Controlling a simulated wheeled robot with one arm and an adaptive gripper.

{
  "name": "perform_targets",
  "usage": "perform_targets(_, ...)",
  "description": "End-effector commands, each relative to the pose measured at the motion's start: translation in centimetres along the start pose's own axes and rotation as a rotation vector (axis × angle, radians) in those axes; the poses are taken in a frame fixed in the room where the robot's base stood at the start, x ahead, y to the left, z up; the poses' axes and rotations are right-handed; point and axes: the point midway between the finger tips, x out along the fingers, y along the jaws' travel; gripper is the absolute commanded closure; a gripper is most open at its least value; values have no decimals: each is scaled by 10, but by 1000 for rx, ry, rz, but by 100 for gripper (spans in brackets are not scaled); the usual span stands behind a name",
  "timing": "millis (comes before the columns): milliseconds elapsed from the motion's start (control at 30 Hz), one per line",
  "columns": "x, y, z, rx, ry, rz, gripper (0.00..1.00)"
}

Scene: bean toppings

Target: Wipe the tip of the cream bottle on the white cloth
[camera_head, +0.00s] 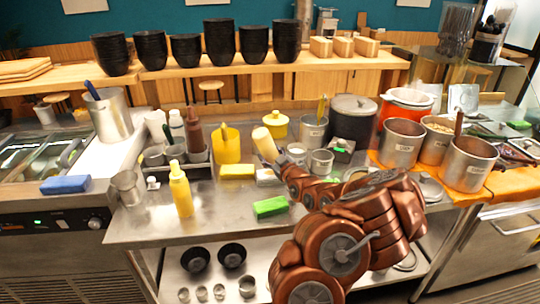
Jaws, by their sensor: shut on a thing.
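A pale cream-yellow bottle (264,144) is tilted at the end of my arm, its broad end up and to the left. My gripper (279,168) is shut on it; the fingers are small and partly hidden by the wrist. The bottle's tip is not visible. A small white thing, which looks like the white cloth (266,177), lies on the steel counter just below the bottle, beside a yellow block. I cannot tell whether bottle and cloth touch.
A yellow squeeze bottle (181,191) stands at the counter's front left. A green sponge (270,207) and yellow block (237,171) lie nearby. A yellow jug (227,146) and steel pots (402,143) stand behind and right. Bare counter (225,212) shows in front.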

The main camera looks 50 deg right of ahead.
Motion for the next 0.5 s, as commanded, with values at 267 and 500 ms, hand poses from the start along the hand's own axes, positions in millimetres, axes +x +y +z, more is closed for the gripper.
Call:
perform_targets(267,0,9,-22,-1,3,1,54)
perform_targets(500,0,16,-39,-1,4,1,54)
